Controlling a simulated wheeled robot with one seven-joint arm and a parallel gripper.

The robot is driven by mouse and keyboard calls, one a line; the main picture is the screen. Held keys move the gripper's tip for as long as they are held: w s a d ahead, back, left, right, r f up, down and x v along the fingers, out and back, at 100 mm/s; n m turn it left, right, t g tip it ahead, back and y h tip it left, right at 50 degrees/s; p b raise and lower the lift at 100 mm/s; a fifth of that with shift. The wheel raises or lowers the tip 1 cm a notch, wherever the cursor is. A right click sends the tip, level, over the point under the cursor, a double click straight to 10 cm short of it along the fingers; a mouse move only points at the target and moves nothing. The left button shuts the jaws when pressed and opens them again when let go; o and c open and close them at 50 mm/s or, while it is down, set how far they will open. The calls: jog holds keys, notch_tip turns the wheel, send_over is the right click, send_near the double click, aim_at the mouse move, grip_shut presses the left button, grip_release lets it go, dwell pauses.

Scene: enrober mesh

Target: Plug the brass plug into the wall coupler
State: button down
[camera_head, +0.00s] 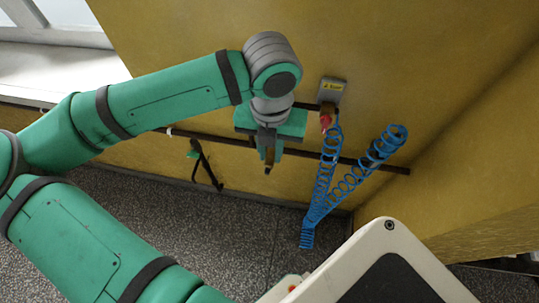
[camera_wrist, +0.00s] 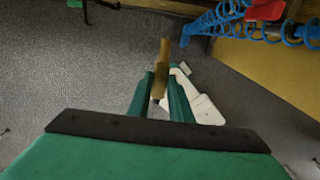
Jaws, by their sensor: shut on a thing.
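My gripper (camera_head: 268,158) is in front of the yellow wall, pointing down. In the wrist view my gripper (camera_wrist: 161,88) has its green fingers shut on the brass plug (camera_wrist: 164,54), which sticks out beyond the fingertips. In the head view the plug is mostly hidden by the fingers. The wall coupler (camera_head: 327,120), with a red part, sits under a grey labelled box (camera_head: 332,90) to the right of my gripper, apart from it. Its mouth is too small to make out. A red part also shows at the wrist view's top right (camera_wrist: 265,9).
A blue coiled hose (camera_head: 325,180) hangs below the coupler, with a second run rising right. A dark rail (camera_head: 225,141) crosses the wall behind my gripper. A black item (camera_head: 204,165) hangs lower left. The speckled floor (camera_head: 240,215) looks clear below my gripper.

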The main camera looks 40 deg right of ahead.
jog(key=shift+w+d, duration=1.15)
jog(key=shift+d, duration=0.3)
jog(key=shift+w+d, duration=1.5)
jog(key=shift+d, duration=0.25)
dwell(1.3)
jog(key=shift+s+a, duration=0.1)
jog(key=shift+a, duration=0.05)
jog(key=shift+s+a, duration=1.05)
jog(key=shift+a, duration=0.25)
jog(key=shift+s+a, duration=0.1)
jog(key=shift+s, duration=0.05)
dwell(0.6)
dwell(0.8)
jog(key=shift+w+d, duration=0.25)
jog(key=shift+d, duration=0.1)
